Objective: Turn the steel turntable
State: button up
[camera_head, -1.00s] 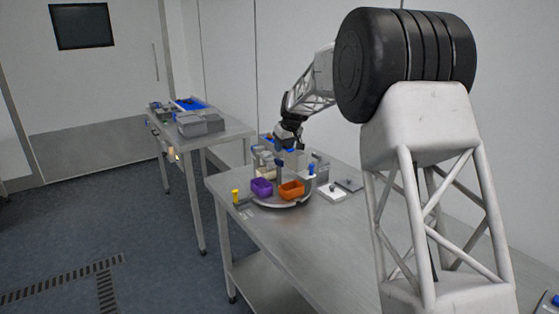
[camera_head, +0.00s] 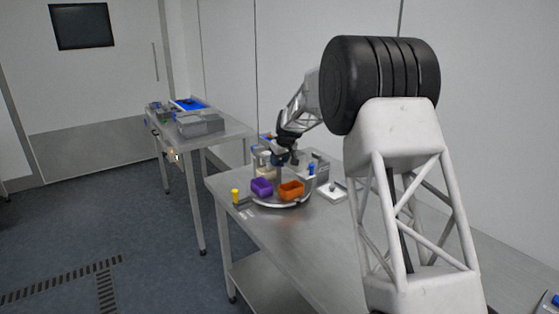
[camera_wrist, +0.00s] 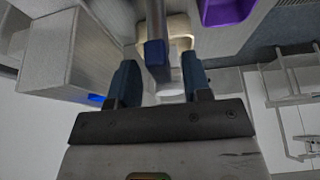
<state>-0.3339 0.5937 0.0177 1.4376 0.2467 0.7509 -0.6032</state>
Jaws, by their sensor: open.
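The steel turntable (camera_head: 284,203) is a round plate near the left end of the steel table. It carries a purple bin (camera_head: 262,187), an orange bin (camera_head: 291,191) and a cream bin (camera_head: 264,173) at the back. An upright grey post (camera_head: 278,177) stands at its middle. My gripper (camera_head: 284,160) is low over the back of the turntable, beside the post. In the wrist view my gripper (camera_wrist: 157,84) has its two blue fingers apart. A grey post with a blue tip (camera_wrist: 155,50) shows between and beyond them, with the cream bin (camera_wrist: 178,28) behind it. I cannot tell whether a finger touches anything.
A yellow-topped item (camera_head: 235,196) stands at the table's left edge. A white scale-like block (camera_head: 332,192) and a grey box (camera_head: 320,168) are right of the turntable. A second table (camera_head: 227,129) stands behind at left. The front tabletop (camera_head: 300,236) is clear.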

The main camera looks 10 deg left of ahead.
grip_shut()
